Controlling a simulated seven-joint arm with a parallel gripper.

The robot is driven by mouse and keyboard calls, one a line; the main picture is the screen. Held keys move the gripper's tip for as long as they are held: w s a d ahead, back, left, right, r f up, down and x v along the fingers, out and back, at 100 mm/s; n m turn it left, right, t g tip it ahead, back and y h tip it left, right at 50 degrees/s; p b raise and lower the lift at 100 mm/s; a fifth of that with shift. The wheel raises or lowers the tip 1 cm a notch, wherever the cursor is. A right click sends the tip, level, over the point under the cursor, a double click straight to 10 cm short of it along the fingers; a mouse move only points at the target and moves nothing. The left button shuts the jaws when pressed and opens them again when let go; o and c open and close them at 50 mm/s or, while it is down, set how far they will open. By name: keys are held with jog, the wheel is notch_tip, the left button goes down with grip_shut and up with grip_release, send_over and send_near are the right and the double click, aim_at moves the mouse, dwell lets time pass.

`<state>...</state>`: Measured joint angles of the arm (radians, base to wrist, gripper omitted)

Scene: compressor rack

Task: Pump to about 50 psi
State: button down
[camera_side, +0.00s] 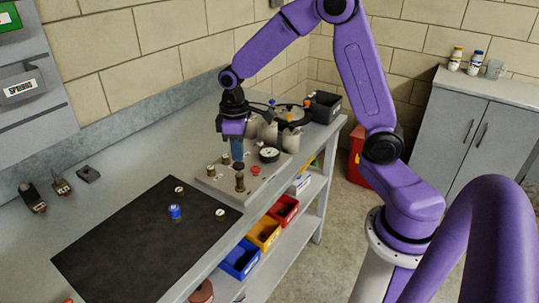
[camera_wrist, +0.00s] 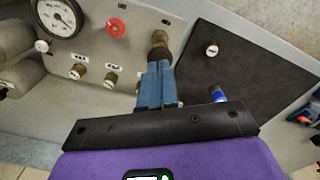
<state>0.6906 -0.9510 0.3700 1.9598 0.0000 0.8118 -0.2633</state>
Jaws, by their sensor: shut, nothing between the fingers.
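My gripper (camera_side: 237,160) hangs over the grey compressor panel (camera_side: 207,185), pointing down. In the wrist view its blue fingers (camera_wrist: 159,68) are together and empty. Their tips are right at a dark-topped brass fitting (camera_wrist: 159,39), which also shows in the side view (camera_side: 240,183); I cannot tell whether they touch it. A round white gauge (camera_wrist: 57,17) sits on the panel, also seen in the side view (camera_side: 269,154); its reading is too small to tell. A red knob (camera_wrist: 117,27) is between gauge and fitting. Labelled brass knobs (camera_wrist: 110,79) stand nearby.
A black mat (camera_side: 120,255) lies on the bench with a blue-capped item (camera_side: 175,212) and small pale round pieces (camera_side: 220,213). Grey tanks (camera_side: 290,138) stand behind the panel. Coloured bins (camera_side: 265,232) sit below the bench edge.

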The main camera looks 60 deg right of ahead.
aim_at(239, 164)
dwell(0.3)
jog(key=shift+f, duration=1.9)
jog(key=shift+r, duration=1.9)
dwell(0.6)
dwell(0.4)
jog(key=shift+r, duration=2.5)
